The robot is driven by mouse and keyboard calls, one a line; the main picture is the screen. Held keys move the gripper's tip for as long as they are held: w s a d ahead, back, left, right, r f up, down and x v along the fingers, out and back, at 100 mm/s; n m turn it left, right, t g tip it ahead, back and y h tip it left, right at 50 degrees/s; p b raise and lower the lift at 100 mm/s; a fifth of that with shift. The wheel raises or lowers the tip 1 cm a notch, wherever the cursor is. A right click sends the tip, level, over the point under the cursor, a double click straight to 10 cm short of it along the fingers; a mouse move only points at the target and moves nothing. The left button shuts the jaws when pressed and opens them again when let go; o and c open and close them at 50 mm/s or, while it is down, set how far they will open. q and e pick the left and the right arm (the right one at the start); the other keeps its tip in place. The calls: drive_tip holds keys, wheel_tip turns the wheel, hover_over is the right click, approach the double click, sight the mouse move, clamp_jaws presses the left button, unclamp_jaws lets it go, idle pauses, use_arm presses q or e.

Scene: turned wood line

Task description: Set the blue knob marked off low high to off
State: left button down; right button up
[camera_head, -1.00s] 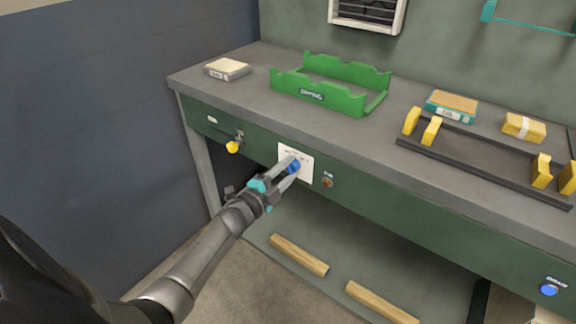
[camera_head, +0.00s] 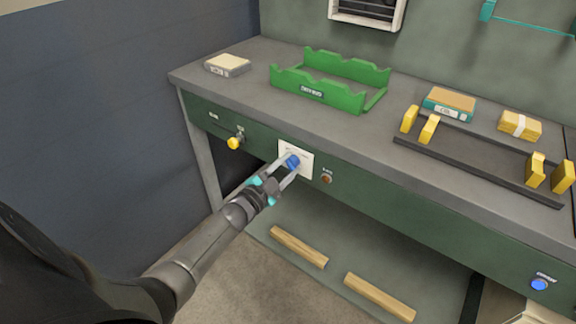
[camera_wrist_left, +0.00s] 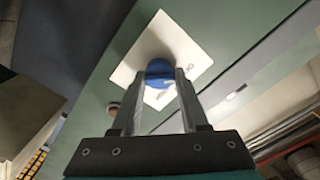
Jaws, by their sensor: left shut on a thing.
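The blue knob (camera_head: 292,161) sits on a white plate (camera_head: 307,166) on the green front panel of the workbench. My left gripper (camera_head: 287,168) reaches up to it from the lower left and is shut on the knob. In the left wrist view the blue knob (camera_wrist_left: 160,71) shows between the two fingers (camera_wrist_left: 160,88), with the white plate (camera_wrist_left: 158,42) behind it. The marks on the plate are too small to read, and the knob's pointer is hidden. My right gripper is in neither view.
A yellow knob (camera_head: 234,142) is left of the plate, and a brown button (camera_head: 326,179) is right of it. Another blue button (camera_head: 539,284) is at the far right. A green tray (camera_head: 345,101) stands on the bench top. Two wooden bars (camera_head: 299,246) lie on the lower shelf.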

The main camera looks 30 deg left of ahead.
use_arm(q)
drive_tip(key=shift+c, duration=2.1)
unclamp_jaws()
